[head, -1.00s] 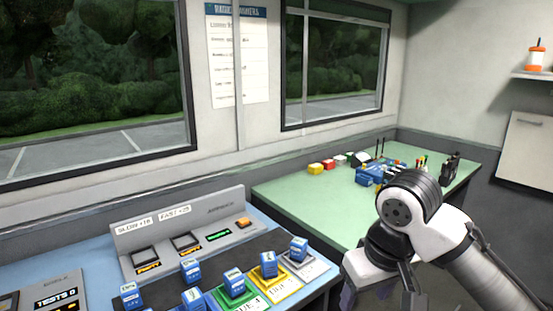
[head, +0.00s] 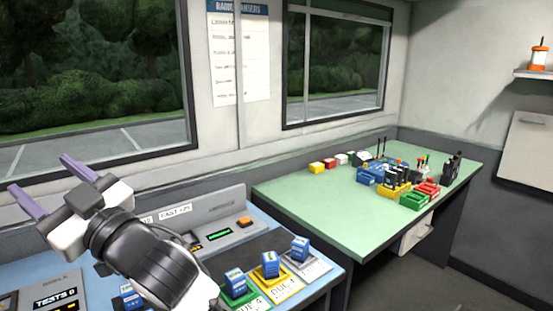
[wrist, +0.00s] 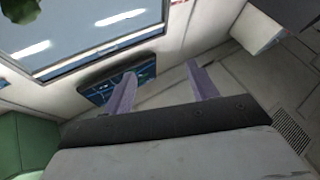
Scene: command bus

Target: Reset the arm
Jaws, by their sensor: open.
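My gripper (head: 62,180) is at the left of the head view, raised above the blue console desk, with its two purple fingers apart and nothing between them. In the wrist view its fingers (wrist: 165,85) are spread and empty. They point toward a wall with a window and a dark screen (wrist: 118,80). My wrist and arm hide part of the grey console panel and some of the blue blocks on the desk.
Blue blocks (head: 270,263) stand on coloured pads on the blue desk (head: 325,290). A green table (head: 330,215) at the right holds several coloured bins and small blocks. A shelf (head: 535,74) with an orange-and-white container is on the right wall. Large windows line the back.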

